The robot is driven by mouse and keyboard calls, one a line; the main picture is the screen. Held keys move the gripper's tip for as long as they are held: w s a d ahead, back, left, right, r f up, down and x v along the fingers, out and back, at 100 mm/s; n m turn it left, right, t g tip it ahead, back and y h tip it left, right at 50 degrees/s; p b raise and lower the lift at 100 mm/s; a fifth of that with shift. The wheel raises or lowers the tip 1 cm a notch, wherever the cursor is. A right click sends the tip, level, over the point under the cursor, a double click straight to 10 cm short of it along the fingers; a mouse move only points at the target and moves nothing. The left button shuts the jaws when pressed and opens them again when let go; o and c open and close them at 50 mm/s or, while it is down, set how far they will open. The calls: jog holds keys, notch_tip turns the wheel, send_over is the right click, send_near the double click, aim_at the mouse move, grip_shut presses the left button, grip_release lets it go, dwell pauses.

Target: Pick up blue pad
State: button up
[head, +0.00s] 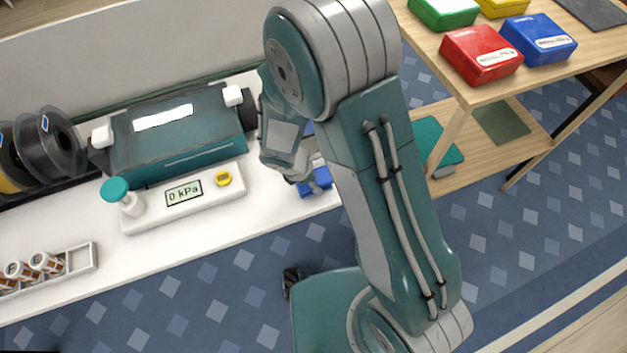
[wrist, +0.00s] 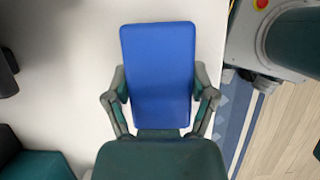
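The blue pad (wrist: 158,65) is a flat blue rectangle with rounded corners, in the middle of the wrist view. The two fingers of my gripper (wrist: 160,88) lie against its left and right edges, with no clear gap. In the head view my gripper (head: 301,176) is over the right end of the white bench top, and my arm hides much of it. Parts of the blue pad (head: 316,183) show beside my gripper there. I cannot tell whether the pad rests on the bench or is just above it.
A wooden table (head: 450,62) at upper right carries red (head: 480,52) and other coloured boxes.

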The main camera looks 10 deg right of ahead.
dwell(0.4)
jog(key=shift+r, duration=0.65)
jog(key=s+a+r, duration=0.2)
jog(key=s+r, duration=0.9)
jog(key=s, duration=0.2)
jog(key=shift+s+a+r, duration=0.3)
jog(key=shift+s+a, duration=0.1)
